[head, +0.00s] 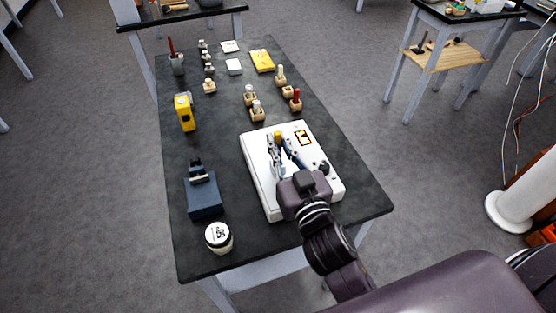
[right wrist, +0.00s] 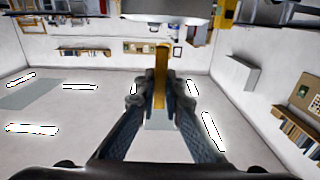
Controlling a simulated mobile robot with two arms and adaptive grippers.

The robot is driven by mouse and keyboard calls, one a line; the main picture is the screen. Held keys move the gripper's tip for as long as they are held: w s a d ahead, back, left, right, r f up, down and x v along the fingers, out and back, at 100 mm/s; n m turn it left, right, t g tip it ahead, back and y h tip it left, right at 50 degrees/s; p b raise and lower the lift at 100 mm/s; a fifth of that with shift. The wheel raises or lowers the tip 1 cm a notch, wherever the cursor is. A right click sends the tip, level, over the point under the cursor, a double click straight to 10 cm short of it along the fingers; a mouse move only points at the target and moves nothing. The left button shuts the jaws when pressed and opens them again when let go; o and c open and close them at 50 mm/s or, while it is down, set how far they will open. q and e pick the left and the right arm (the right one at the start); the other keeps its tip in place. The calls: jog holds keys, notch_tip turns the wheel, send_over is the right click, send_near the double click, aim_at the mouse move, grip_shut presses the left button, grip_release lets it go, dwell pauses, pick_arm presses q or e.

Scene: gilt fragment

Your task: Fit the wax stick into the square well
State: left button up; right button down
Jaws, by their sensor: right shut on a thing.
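My right gripper (head: 279,141) is over the far left part of a white block (head: 262,186) on the dark table. Its fingers are shut on a yellow stick, the wax stick (head: 278,134). In the right wrist view the wax stick (right wrist: 161,75) stands out lengthwise between the two fingertips (right wrist: 160,95). A small dark mark with gold edging (head: 303,137) is on the block's far right part, to the right of the stick. I cannot tell whether it is the square well. Whether the stick touches the block is unclear. My left gripper is out of view.
A dark blue stand (head: 201,194) and a lidded jar (head: 219,238) are left of the block. A yellow device (head: 185,111) stands farther back. Several small wooden holders (head: 257,112) are behind the block.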

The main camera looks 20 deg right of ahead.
jog(key=shift+d+f, duration=0.1)
jog(key=shift+f, duration=0.65)
notch_tip(320, 180, down, 4)
jog(key=shift+b, duration=0.45)
jog(key=shift+f, duration=0.15)
jog(key=c, duration=2)
grip_release()
jog(key=shift+c, duration=0.2)
